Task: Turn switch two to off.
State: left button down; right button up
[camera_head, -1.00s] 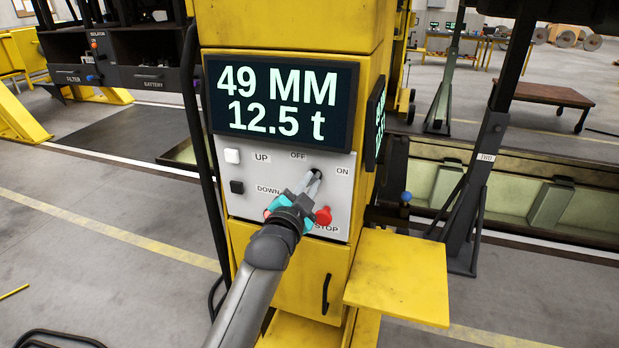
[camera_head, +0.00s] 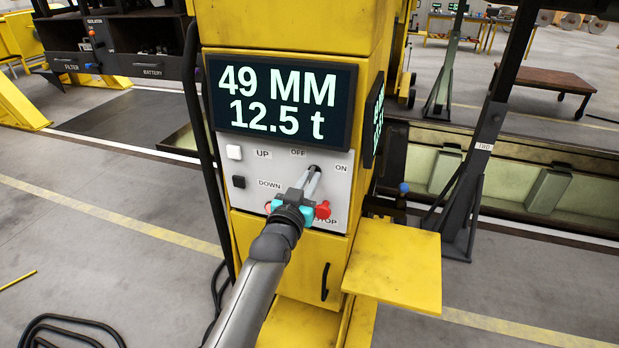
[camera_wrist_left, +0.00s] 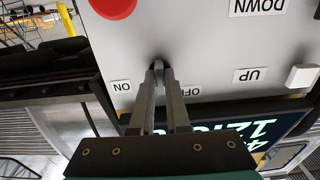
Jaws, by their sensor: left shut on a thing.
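A small dark switch knob (camera_head: 314,168) sits on the grey control panel (camera_head: 337,190), between the OFF label (camera_head: 298,153) and the ON label (camera_head: 341,168). My left gripper (camera_head: 313,174) reaches the panel from below and is shut on this knob. In the left wrist view, the knob (camera_wrist_left: 158,64) shows between the fingertips, with ON on the left and OFF on the right, upside down. The fingers hide most of the knob, so I cannot tell which label it points to. My right gripper is not in view.
Above the panel, a display (camera_head: 281,103) reads 49 MM and 12.5 t. The red STOP button (camera_head: 323,210) is close beside my left gripper. The white UP button (camera_head: 234,152) and black DOWN button (camera_head: 239,182) are at left. A yellow shelf (camera_head: 395,265) juts out at lower right.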

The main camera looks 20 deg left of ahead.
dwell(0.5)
pick_arm(q)
jog(key=c, duration=0.9)
grip_release()
jog(key=shift+s, duration=0.15)
jog(key=s, duration=1.5)
jog(key=shift+a+b, duration=0.25)
jog(key=shift+b, duration=0.05)
